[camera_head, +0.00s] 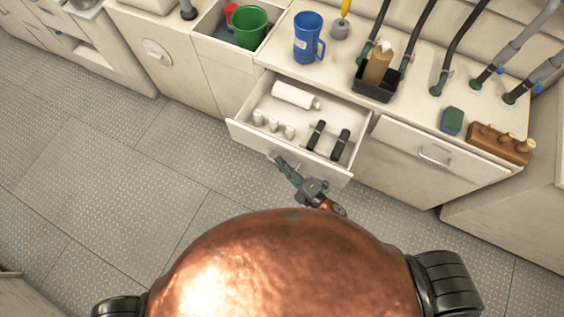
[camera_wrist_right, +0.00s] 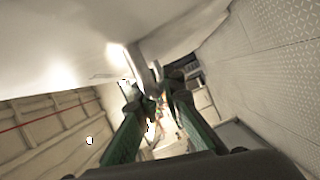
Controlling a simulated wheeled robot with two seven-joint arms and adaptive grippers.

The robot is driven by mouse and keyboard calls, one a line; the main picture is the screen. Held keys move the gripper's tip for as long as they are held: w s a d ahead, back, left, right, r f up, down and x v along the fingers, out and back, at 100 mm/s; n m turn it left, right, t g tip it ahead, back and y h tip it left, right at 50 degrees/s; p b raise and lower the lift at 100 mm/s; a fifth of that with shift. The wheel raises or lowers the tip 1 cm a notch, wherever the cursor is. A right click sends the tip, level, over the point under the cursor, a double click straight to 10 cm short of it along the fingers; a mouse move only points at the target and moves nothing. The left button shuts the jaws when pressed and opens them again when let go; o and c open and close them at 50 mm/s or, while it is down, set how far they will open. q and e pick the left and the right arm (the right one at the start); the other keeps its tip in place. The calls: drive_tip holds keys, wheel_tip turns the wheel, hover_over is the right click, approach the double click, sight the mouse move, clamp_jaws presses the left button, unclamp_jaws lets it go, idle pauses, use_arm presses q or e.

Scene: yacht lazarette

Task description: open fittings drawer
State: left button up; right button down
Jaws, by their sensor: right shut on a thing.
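The fittings drawer (camera_head: 262,142) stands pulled out from the cream counter in the head view. Inside it lie a white bottle (camera_head: 294,95), several small white fittings (camera_head: 274,126) and two black pieces (camera_head: 328,138). My right gripper (camera_head: 278,160) is at the drawer's front face, shut on its handle, which it mostly hides. In the right wrist view the green fingers (camera_wrist_right: 155,108) reach up to the pale drawer front (camera_wrist_right: 60,45), with the handle between their tips. My left gripper is not in view.
On the counter stand a blue jug (camera_head: 307,38), a black caddy (camera_head: 376,84) with a tan bottle, a sponge (camera_head: 452,121) and a wooden rack (camera_head: 498,144). A closed drawer (camera_head: 436,154) is to the right. A green bucket (camera_head: 250,28) sits in a sink. The floor (camera_head: 130,200) is clear.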

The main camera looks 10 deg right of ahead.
drive_tip(key=c, duration=2)
unclamp_jaws()
drive_tip(key=shift+c, duration=0.2)
drive_tip(key=f+v, duration=0.1)
drive_tip(key=v, duration=1.1)
drive_tip(key=shift+r, duration=0.5)
